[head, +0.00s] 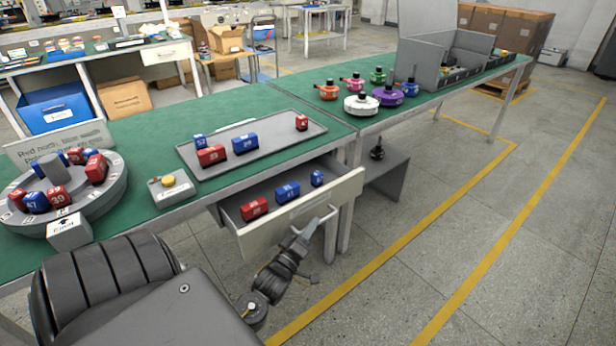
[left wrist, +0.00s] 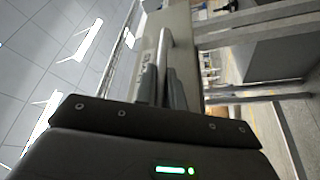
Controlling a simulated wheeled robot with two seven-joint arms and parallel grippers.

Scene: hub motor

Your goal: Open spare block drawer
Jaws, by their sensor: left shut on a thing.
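The spare block drawer (head: 346,196) under the green table stands pulled out, and its inside shows. In it lie a red block (head: 254,209) and two blue blocks (head: 288,192). The drawer's bar handle (head: 329,214) is on its pale front. My left gripper (head: 306,230) is shut on this handle in front of the drawer. In the left wrist view the handle (left wrist: 163,58) runs up from between the dark fingers (left wrist: 171,92), beside the pale drawer front (left wrist: 182,40). My right gripper is not in view.
A grey tray (head: 270,155) with red and blue blocks lies on the table above the drawer. A round block carousel (head: 100,200) and a yellow-button box (head: 172,189) stand to the left. Table legs and a low shelf (head: 385,180) are right of the drawer. Open floor lies in front.

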